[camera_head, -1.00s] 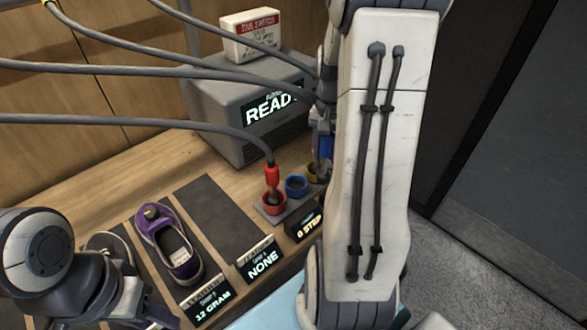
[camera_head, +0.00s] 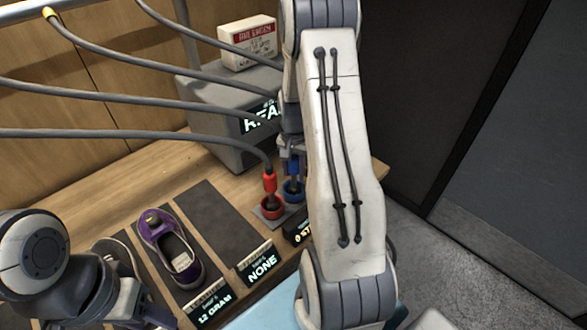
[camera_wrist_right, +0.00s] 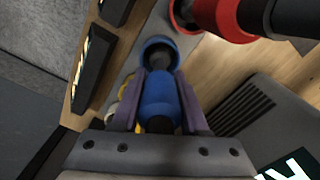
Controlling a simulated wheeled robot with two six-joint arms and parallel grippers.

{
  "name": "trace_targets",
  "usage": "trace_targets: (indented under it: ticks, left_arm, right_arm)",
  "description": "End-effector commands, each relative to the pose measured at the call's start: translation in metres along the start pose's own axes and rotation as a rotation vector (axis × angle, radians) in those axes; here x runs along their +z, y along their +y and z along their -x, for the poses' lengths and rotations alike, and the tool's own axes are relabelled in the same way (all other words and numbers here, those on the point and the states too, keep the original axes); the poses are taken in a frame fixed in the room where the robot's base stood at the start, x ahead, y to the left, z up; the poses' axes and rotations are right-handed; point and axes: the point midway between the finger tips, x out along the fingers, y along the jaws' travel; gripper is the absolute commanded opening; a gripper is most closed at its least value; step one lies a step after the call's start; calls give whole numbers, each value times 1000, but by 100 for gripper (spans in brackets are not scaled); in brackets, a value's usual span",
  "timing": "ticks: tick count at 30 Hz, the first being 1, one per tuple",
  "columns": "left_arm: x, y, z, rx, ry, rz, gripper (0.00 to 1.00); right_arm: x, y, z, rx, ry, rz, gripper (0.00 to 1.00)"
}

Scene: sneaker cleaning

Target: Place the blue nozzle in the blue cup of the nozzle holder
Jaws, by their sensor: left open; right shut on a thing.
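The blue nozzle (camera_wrist_right: 159,98) is between the two fingers of my right gripper (camera_wrist_right: 160,88), which is shut on it. The blue cup (camera_wrist_right: 160,42) is just beyond the nozzle's tip in the right wrist view; I cannot tell whether the tip is inside its rim. In the head view the blue nozzle (camera_head: 292,165) is right above the blue cup (camera_head: 293,195), partly hidden by my right arm. My left gripper (camera_head: 148,318) is open and empty at the lower left, near the shoes, partly cut off by the frame.
A red nozzle (camera_head: 270,182) with its hose stands in the red cup (camera_head: 272,207) beside the blue cup. The yellow cup (camera_wrist_right: 126,90) is partly hidden by my gripper. A grey machine (camera_head: 222,125) stands behind.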

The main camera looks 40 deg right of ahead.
Motion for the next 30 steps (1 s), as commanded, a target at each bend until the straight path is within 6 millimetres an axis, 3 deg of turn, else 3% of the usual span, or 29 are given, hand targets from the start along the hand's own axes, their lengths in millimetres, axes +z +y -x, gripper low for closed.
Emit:
trace_targets:
  ticks: [6,7,9,22,30]
  left_arm:
    - [0,0,-3,0,0,0,50]
    - [0,0,-3,0,0,0,50]
    - [0,0,-2,0,0,0,50]
    - [0,0,-1,0,0,0,50]
    - [0,-1,-9,0,0,0,50]
  right_arm:
    - [0,0,-4,0,0,0,0]
    - [0,0,-4,0,-1,0,48]
    - [0,0,-3,0,-1,0,74]
    - [0,0,5,-1,2,0,74]
    - [-1,-1,58,-3,6,0,74]
